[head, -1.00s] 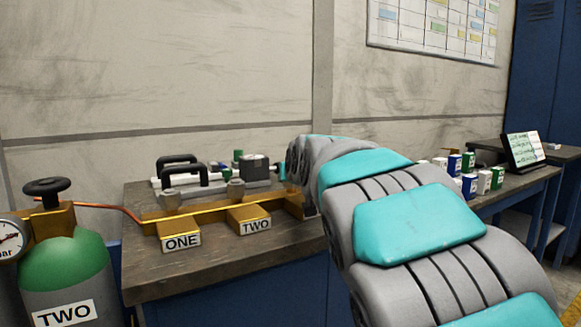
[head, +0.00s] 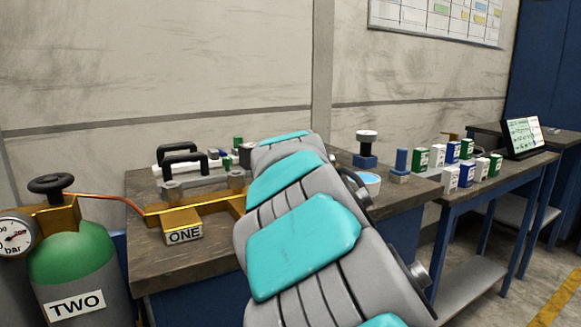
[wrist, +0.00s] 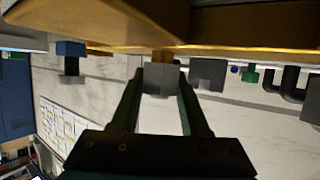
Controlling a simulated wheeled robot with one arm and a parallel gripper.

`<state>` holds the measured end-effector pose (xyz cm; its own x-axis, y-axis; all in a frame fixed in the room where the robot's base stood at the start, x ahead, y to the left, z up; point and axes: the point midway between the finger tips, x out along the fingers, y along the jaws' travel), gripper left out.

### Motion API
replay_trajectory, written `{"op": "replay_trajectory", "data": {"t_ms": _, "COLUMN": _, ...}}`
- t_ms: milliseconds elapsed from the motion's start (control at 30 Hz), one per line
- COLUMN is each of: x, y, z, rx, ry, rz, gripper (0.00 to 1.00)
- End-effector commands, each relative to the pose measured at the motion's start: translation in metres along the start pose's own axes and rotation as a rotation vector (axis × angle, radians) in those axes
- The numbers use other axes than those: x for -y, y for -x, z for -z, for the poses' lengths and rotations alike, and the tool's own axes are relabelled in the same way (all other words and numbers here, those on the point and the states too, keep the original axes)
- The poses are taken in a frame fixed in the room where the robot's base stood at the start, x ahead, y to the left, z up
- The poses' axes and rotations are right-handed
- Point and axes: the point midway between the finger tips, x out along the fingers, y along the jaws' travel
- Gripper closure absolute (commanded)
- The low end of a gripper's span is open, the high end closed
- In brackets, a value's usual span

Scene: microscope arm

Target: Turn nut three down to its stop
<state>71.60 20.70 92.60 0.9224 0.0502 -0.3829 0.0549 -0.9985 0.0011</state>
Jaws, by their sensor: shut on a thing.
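In the wrist view, which looks upside down, my gripper (wrist: 162,97) is shut on a grey nut (wrist: 161,79). The nut sits on a short brass stem against the brass manifold (wrist: 240,35), one finger on each side. No number for this nut can be read. In the head view the brass manifold (head: 205,209) lies on the bench, with the block labelled ONE (head: 184,235) at its front left. Grey nuts stand above it at the left (head: 172,191) and right (head: 236,181). My arm hides my gripper and the manifold's right part there.
A green cylinder labelled TWO (head: 72,265) with a black handwheel and gauge stands at the left. Black handles (head: 183,165) rise behind the manifold.

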Motion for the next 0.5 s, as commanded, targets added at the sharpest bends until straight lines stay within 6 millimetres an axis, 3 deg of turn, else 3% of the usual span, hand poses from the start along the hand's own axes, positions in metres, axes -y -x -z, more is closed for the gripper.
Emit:
{"op": "replay_trajectory", "data": {"t_ms": 100, "x": 0.0001, "y": 0.0007, "z": 0.0018, "rx": -0.003, "ry": -0.001, "rz": 0.001, "gripper": 1.0}}
{"op": "replay_trajectory", "data": {"t_ms": 133, "x": 0.0001, "y": 0.0007, "z": 0.0018, "rx": -0.003, "ry": -0.001, "rz": 0.001, "gripper": 0.53}}
{"op": "replay_trajectory", "data": {"t_ms": 367, "x": 0.0, "y": 0.0005, "z": 0.0012, "rx": -0.002, "ry": -0.001, "rz": 0.001, "gripper": 0.27}}
{"op": "replay_trajectory", "data": {"t_ms": 500, "x": 0.0001, "y": 0.0004, "z": 0.0008, "rx": -0.001, "ry": 0.0, "rz": 0.001, "gripper": 0.25}}
